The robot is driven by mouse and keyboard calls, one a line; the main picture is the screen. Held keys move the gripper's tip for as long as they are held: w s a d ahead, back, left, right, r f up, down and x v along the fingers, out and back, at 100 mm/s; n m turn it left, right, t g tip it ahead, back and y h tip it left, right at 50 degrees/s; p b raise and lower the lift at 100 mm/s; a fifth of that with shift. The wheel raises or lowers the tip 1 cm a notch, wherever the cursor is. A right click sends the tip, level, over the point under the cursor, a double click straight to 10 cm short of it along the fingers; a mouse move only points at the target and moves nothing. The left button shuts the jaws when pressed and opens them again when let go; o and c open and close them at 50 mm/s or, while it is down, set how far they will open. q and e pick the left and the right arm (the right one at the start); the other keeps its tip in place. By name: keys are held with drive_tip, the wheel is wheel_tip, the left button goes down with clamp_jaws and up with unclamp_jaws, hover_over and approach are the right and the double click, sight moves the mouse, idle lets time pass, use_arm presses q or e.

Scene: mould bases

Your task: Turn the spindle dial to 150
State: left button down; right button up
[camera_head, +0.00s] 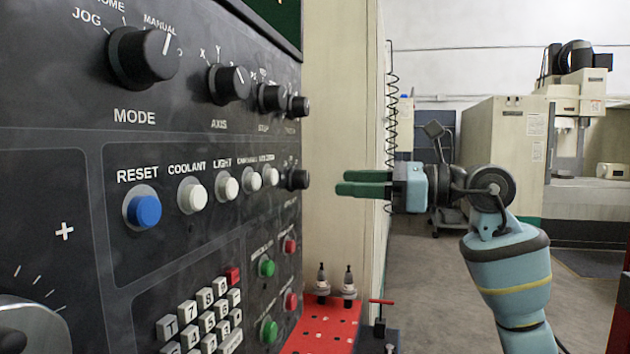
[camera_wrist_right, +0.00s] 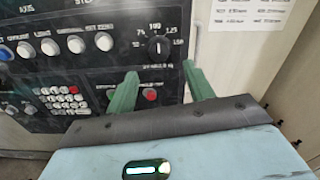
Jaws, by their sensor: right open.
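The spindle dial (camera_head: 298,179) is a small black knob at the far right end of the button row on the dark control panel. In the right wrist view the dial (camera_wrist_right: 158,46) shows a ring of numbers including 75, 100, 125 and 150. My right gripper (camera_head: 342,183) has green fingers pointing left at the dial, with a gap between fingertips and knob. In the right wrist view the open fingers (camera_wrist_right: 160,72) stand apart, just below the dial in the picture, with nothing between them. My left gripper is not in view.
A row of buttons with the blue RESET (camera_head: 143,210) runs beside the dial. Larger knobs such as MODE (camera_head: 142,56) sit above, and green and red buttons below. A red tool rack (camera_head: 322,332) stands low beneath my gripper. A coiled cable (camera_head: 391,100) hangs behind.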

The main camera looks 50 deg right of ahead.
sight(307, 181)
drive_tip(key=p+x, duration=0.1)
drive_tip(key=x, duration=0.4)
drive_tip(key=shift+w+a+r+p, duration=0.2)
drive_tip(key=shift+w+p, duration=0.15)
drive_tip(key=shift+p, duration=0.05)
drive_tip(key=shift+w+a, duration=0.2)
drive_tip(key=shift+w, duration=0.1)
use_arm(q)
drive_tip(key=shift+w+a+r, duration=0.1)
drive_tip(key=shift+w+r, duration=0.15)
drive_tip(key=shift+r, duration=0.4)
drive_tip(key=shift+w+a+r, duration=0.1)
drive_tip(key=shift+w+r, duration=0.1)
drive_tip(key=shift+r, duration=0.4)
use_arm(e)
drive_tip(key=shift+w+a+f, duration=0.1)
drive_tip(key=shift+w+f, duration=0.1)
drive_tip(key=shift+w, duration=0.1)
drive_tip(key=c, duration=1)
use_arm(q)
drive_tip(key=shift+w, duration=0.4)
